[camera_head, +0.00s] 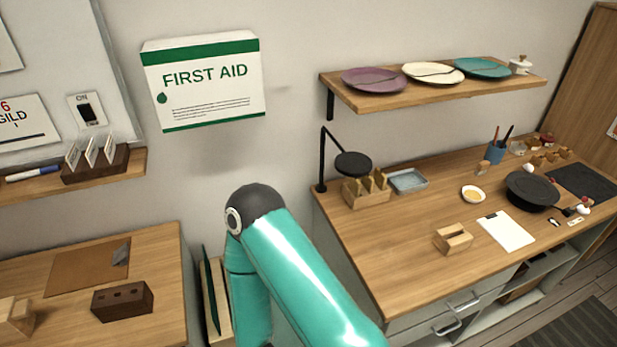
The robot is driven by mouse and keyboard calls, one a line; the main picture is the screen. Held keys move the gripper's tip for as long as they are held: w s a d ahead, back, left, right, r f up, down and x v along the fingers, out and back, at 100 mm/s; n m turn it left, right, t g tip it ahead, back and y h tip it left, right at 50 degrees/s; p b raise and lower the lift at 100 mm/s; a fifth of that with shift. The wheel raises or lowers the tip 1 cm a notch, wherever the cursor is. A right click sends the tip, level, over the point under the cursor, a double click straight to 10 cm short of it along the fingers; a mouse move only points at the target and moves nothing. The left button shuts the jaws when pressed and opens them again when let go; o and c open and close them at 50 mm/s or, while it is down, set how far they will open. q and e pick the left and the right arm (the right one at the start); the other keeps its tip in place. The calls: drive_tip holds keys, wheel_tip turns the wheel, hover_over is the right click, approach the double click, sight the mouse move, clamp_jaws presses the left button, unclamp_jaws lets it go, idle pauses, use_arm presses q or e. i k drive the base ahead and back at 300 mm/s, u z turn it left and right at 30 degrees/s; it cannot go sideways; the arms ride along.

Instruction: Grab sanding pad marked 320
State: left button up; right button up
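No marking 320 can be read anywhere, so I cannot tell which thing is the sanding pad. A wooden rack (366,196) with several upright tan pieces stands at the back left of the right-hand workbench. Several small tan pieces (548,157) lie at the bench's far back right, too small to identify. A teal link of one of my arms rises in the lower middle. Neither of my grippers is in view.
The right-hand workbench (400,265) also holds a black lamp (352,164), a blue tray (407,180), a slotted wood block (453,239), a white sheet (506,231) and a black round thing (531,190). A plate shelf (440,92) hangs above. The bench's front left is clear.

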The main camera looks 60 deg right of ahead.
sight(368, 181)
drive_tip(key=z, duration=0.55)
drive_tip(key=i, duration=0.1)
drive_tip(key=u, duration=1.1)
drive_tip(key=k, duration=1)
drive_tip(key=z, duration=1.4)
drive_tip(key=k, duration=0.35)
drive_tip(key=i, duration=0.45)
drive_tip(key=u, duration=0.25)
drive_tip(key=k, duration=0.45)
drive_tip(key=z, duration=0.2)
